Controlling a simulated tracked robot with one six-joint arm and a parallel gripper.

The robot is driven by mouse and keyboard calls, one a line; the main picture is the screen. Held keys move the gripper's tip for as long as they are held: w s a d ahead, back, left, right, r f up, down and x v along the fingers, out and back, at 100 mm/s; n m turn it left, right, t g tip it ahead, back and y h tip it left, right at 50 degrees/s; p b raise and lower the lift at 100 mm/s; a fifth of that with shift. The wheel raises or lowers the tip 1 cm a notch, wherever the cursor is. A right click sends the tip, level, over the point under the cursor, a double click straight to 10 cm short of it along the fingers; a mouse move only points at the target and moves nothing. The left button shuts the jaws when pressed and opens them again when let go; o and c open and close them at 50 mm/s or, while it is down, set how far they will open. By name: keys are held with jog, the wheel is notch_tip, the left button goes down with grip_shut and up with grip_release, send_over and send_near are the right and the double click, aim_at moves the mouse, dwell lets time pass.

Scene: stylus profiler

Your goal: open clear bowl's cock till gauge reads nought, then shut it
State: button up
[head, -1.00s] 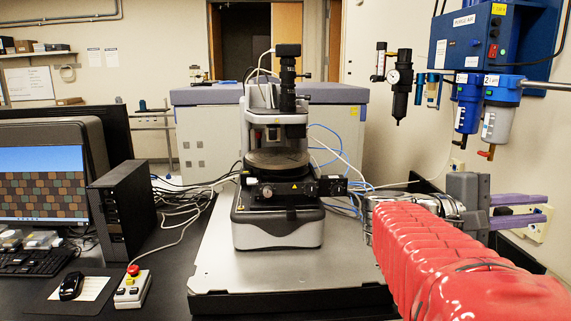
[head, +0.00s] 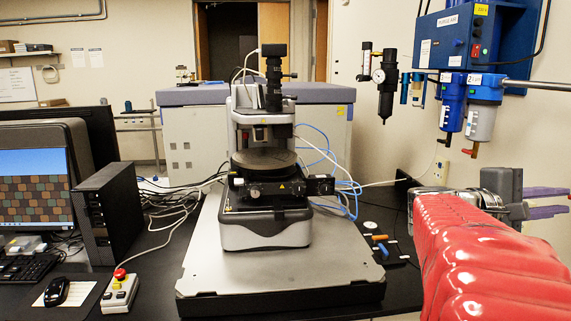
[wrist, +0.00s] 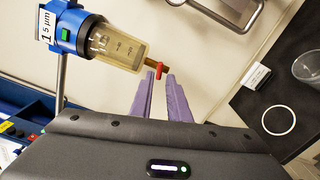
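A clear, slightly amber bowl (wrist: 118,44) hangs from a blue filter head (wrist: 65,27) marked 1 and 5 µm in the wrist view. A brass drain with a red cock handle (wrist: 158,70) sticks out of its lower end. My gripper (wrist: 160,76) has two purple fingers, parted and empty, with tips close to the red handle; contact cannot be told. In the head view my gripper (head: 547,202) points right, below two other filters.
A blue-bowled filter (head: 452,105) and a grey-bowled filter (head: 481,122) hang under a blue wall cabinet (head: 482,35). The profiler (head: 265,170) stands mid-bench. Small tools (head: 380,247) lie right of it. The wrist view shows a white ring (wrist: 279,120) and clear cup (wrist: 307,67).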

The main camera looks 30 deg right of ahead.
jog(key=shift+x, duration=1.85)
jog(key=shift+c, duration=0.6)
grip_shut()
